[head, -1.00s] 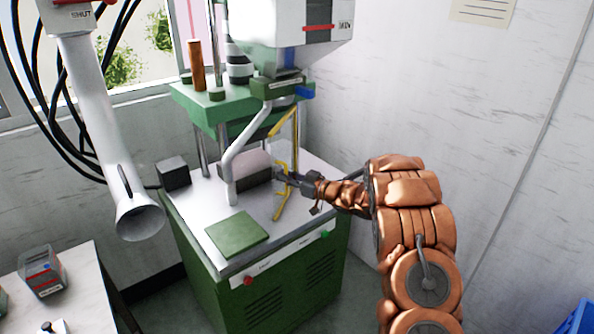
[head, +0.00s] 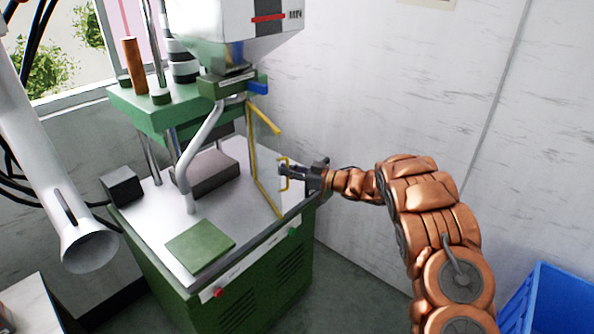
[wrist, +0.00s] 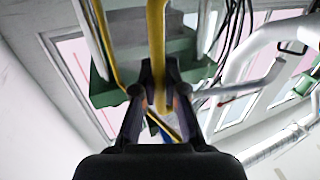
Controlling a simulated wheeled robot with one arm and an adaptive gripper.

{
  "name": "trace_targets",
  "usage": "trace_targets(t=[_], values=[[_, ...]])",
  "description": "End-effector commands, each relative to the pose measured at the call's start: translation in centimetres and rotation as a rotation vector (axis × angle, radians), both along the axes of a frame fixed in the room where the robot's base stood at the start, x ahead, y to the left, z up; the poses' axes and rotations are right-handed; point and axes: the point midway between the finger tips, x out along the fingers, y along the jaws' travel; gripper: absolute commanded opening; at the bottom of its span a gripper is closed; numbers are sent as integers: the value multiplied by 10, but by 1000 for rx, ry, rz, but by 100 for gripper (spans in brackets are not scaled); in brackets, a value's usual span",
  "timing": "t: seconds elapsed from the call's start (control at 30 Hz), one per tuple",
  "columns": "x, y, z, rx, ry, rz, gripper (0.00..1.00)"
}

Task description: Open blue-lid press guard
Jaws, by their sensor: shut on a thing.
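The press (head: 140,125) is a green and white machine with a green upper plate. Its guard (head: 253,150) is a thin yellow frame at the right side, swung out from the press opening. A small yellow handle (head: 285,186) stands at its free edge. My gripper (head: 284,172) is shut on this handle. In the wrist view the yellow handle bar (wrist: 156,45) runs between the two dark fingers of my gripper (wrist: 159,85). A small blue part (head: 258,88) shows below the white hopper (head: 235,30); no blue lid is clearly visible.
A grey block (head: 208,172) sits on the press bed behind a bent light pipe (head: 190,150). A green pad (head: 200,246) lies at the front. The wall (head: 400,80) stands right of the press. A blue crate (head: 555,305) is at bottom right.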

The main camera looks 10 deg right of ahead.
Motion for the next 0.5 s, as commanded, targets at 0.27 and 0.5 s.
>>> trace_targets(t=[0.27,0.5], values=[[2,5,1,-1,-1,11,0],[2,4,1,0,-1,10,0]])
